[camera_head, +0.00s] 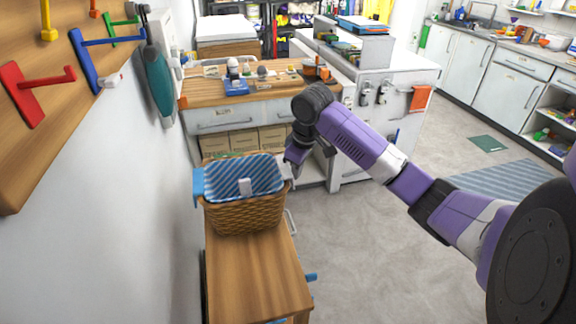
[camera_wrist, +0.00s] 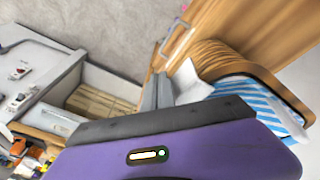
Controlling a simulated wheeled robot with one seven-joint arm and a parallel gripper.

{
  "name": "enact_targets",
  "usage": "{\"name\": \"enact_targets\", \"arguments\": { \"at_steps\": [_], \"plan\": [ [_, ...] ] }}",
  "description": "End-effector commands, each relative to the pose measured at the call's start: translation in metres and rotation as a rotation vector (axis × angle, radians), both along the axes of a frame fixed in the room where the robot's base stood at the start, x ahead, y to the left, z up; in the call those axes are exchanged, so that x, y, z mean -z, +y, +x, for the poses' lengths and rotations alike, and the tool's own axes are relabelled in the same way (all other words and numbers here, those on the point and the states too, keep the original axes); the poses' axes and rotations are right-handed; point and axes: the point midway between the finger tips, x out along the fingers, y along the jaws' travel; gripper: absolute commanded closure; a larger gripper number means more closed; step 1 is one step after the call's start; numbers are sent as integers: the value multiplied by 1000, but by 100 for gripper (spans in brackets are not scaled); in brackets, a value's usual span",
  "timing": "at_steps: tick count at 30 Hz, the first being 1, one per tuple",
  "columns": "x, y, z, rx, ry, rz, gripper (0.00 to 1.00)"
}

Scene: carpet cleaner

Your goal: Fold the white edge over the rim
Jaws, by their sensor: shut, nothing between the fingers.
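A wicker basket (camera_head: 245,217) stands on a wooden bench, lined with blue-and-white striped cloth (camera_head: 235,174). In the wrist view the basket's brown rim (camera_wrist: 235,60) and the striped cloth (camera_wrist: 245,92) show at the right. A white piece of edge (camera_head: 286,171) is at the basket's right rim; it also shows as a white flap (camera_wrist: 192,82) in the wrist view. My gripper (camera_head: 291,166) is at the right side of the basket, next to this white edge. In the wrist view my gripper (camera_wrist: 160,82) is shut and empty, with its fingertips beside the flap. Whether they touch it I cannot tell.
The wooden bench (camera_head: 258,275) is bare in front of the basket. A white wall (camera_head: 110,180) is close on the left. A workbench (camera_head: 262,90) with small items stands behind, with a drawer and boxes below. Open grey floor (camera_head: 370,240) lies to the right.

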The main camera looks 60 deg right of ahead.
Motion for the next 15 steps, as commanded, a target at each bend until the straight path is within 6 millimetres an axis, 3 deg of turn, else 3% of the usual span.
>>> {"name": "enact_targets", "arguments": {
  "at_steps": [15],
  "plan": [
    [-10,0,0,0,0,0,100]
  ]
}}
